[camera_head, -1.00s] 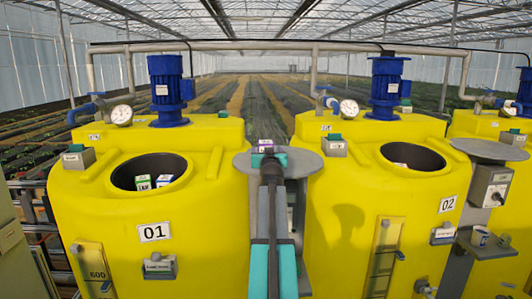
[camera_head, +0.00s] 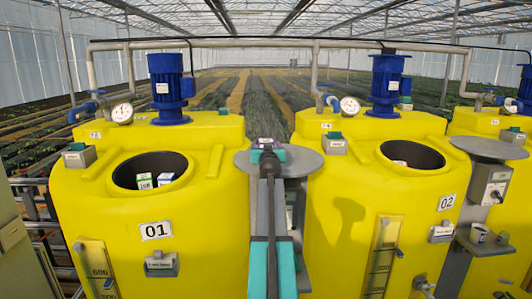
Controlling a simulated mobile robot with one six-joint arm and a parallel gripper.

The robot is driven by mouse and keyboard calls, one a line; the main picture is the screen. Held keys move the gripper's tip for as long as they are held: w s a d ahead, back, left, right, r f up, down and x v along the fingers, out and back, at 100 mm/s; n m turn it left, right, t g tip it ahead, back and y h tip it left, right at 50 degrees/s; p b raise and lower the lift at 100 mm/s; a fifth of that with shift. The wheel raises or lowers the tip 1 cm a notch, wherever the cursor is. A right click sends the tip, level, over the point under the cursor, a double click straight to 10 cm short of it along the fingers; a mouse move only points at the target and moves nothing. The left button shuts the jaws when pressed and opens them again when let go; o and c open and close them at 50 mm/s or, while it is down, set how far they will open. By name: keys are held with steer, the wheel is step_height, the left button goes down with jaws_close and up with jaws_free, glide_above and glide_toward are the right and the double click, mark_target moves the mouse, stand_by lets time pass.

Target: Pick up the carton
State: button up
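A small carton with a purple and white top (camera_head: 266,142) shows at the grey round plate (camera_head: 303,162) between tanks 01 and 02. My arm reaches up the middle of the picture, and my gripper (camera_head: 267,155) is at this carton, over the plate. The gripper hides most of the carton, and its fingers are too small and covered to show whether they are apart or closed on it. Inside the round opening of yellow tank 01 (camera_head: 100,215) are a white and green carton (camera_head: 145,181) and a white and blue carton (camera_head: 165,178).
Yellow tank 02 (camera_head: 340,225) stands close on the right; something small and pale shows in its opening. Blue motors (camera_head: 168,85) and gauges (camera_head: 122,112) rise behind the openings. Another round grey plate (camera_head: 488,148) and a shelf with a cup (camera_head: 479,233) are at the right.

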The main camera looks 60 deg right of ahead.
mark_target(266, 140)
steer(key=c, duration=1.5)
steer(key=shift+r, duration=0.25)
steer(key=shift+r+b, duration=0.75)
steer(key=shift+r, duration=0.6)
steer(key=shift+s+r, duration=0.15)
steer(key=shift+r, duration=0.05)
steer(key=s+a+b, duration=0.1)
steer(key=s+b, duration=0.1)
steer(key=s, duration=0.3)
steer(key=s+a+r+b, duration=0.1)
steer(key=s+b, duration=0.1)
steer(key=s, duration=0.3)
steer(key=s+a+b, duration=0.1)
steer(key=s, duration=0.4)
steer(key=shift+s+a+r+b, duration=0.2)
steer(key=shift+r+b, duration=0.05)
steer(key=shift+b, duration=0.15)
steer(key=shift+r, duration=0.15)
